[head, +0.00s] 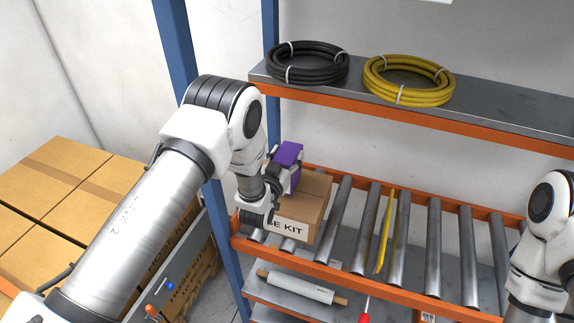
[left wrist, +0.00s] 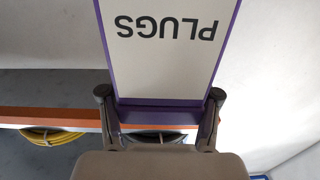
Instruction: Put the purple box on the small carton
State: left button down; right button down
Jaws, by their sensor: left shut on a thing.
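The purple box (head: 289,153) is in my left gripper (head: 277,180), over the small carton. In the left wrist view the purple box (left wrist: 165,50) shows a white label reading "PLUGS", upside down, and sits between the two fingers (left wrist: 160,110). The small brown carton (head: 312,208) with a label ending in "KIT" stands on the roller shelf. My left gripper and wrist hide part of the carton's left side and top. I cannot tell whether the box touches the carton's top. My right arm shows at the right edge; its gripper is out of view.
The roller shelf (head: 432,240) has orange rails, with a yellow strip (head: 385,232) lying across it. A black hose coil (head: 307,63) and a yellow one (head: 409,80) lie on the shelf above. A blue rack post (head: 214,215) stands close to my left arm. Large cartons (head: 60,190) are stacked at left.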

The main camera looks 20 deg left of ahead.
pick_arm(q)
jog(key=shift+s+f, duration=0.25)
jog(key=shift+f, duration=0.5)
jog(key=shift+r, duration=0.1)
jog(key=shift+w+f, duration=0.25)
jog(key=shift+w, duration=0.05)
jog(key=shift+c, duration=1.2)
grip_release()
jog(key=shift+o, duration=0.2)
jog(key=shift+s, duration=0.1)
jog(key=shift+s+r, duration=0.15)
pick_arm(e)
jog(key=shift+s+f, duration=0.15)
jog(key=shift+f, duration=0.3)
